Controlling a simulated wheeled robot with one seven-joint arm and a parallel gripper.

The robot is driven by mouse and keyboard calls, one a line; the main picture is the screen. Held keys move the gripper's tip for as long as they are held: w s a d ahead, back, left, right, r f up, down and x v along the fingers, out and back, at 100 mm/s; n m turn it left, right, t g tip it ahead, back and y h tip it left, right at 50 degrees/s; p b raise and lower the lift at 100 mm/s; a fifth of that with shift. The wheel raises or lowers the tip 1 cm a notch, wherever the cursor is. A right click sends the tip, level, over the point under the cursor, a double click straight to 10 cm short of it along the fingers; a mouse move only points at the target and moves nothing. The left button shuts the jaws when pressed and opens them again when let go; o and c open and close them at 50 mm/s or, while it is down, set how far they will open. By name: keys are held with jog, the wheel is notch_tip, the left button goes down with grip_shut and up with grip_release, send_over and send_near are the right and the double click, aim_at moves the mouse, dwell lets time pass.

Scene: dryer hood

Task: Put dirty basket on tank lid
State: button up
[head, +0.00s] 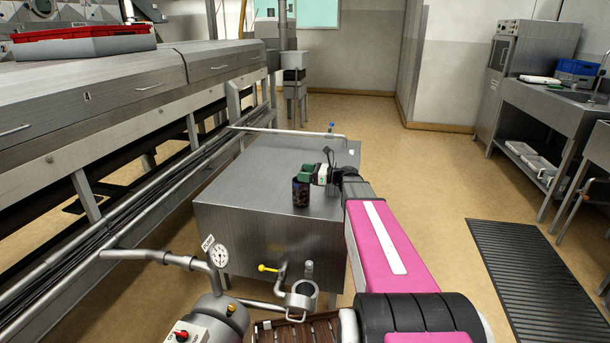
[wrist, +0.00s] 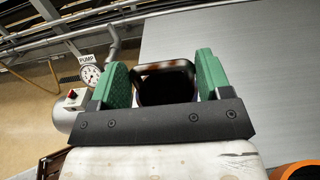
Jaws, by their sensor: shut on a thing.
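The dirty basket (head: 301,194) is a small dark cylinder, mottled brown, near the front edge of the tank lid (head: 250,180). The lid is a broad flat metal top. My gripper (head: 306,173) has green finger pads and is shut on the basket's upper part. In the wrist view, the basket (wrist: 165,90) shows a brownish rim or handle and a dark inside between the two green pads of my gripper (wrist: 156,80). The basket looks about upright. I cannot tell whether its bottom touches the lid or hangs just above it.
An open metal cup-shaped housing (head: 302,298) stands below the tank's front, beside a yellow-handled valve (head: 268,268). A pressure gauge (head: 219,256) and pump (head: 215,318) are at lower left. A pipe (head: 290,132) runs along the lid's back. Most of the lid is clear.

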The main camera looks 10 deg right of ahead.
jog(key=shift+f, duration=0.35)
jog(key=o, duration=1.3)
jog(key=shift+c, duration=0.2)
